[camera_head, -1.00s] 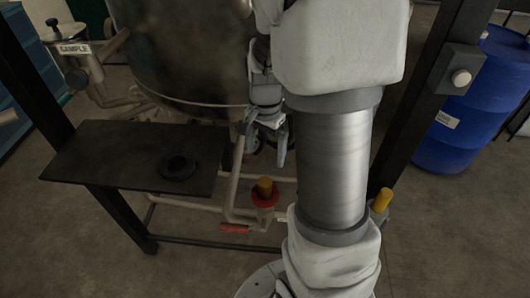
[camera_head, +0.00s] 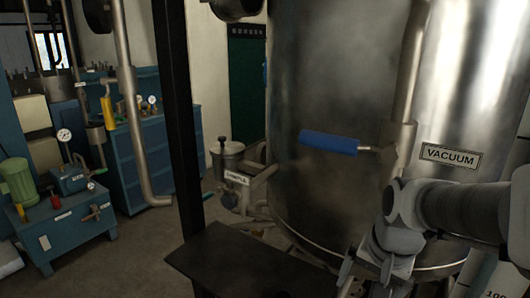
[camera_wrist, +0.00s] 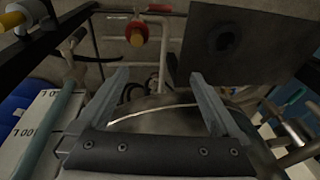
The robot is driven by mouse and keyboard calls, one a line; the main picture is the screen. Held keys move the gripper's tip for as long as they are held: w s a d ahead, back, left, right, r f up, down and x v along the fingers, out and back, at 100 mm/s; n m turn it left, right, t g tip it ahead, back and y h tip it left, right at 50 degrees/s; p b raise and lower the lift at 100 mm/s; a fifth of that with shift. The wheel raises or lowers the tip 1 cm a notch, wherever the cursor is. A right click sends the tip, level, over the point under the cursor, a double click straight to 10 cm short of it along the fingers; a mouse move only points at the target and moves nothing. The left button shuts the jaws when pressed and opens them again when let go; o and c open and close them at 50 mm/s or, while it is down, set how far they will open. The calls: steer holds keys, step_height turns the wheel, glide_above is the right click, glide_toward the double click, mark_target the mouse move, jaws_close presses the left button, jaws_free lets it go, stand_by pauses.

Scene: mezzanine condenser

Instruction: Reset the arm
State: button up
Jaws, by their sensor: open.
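My arm reaches in from the right edge of the head view, in front of the large steel tank (camera_head: 340,90). My gripper (camera_head: 348,278) is low in that view, just right of the dark shelf plate (camera_head: 235,265), and partly cut off by the bottom edge. In the wrist view my gripper (camera_wrist: 160,80) has its two fingers wide apart with nothing between them. The dark plate (camera_wrist: 270,45) with a round black ring (camera_wrist: 222,39) lies beyond the right finger.
A blue-handled valve (camera_head: 328,142) sticks out from the tank beside the VACUUM label (camera_head: 450,155). A black post (camera_head: 178,110) stands at left. A red-and-yellow knob (camera_wrist: 136,34) and pipes lie beyond my fingers.

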steer(key=s+a+r+n+t+p, duration=0.1)
steer(key=s+a+r+n+p, duration=0.1)
steer(key=r, duration=0.4)
steer(key=s+a+r+n+t+p, duration=0.2)
steer(key=s+r+n+p, duration=0.1)
steer(key=s+r+n, duration=0.2)
step_height(320, 180, up, 2)
steer(key=shift+s+a, duration=0.3)
steer(key=shift+s, duration=0.4)
steer(key=shift+c, duration=0.3)
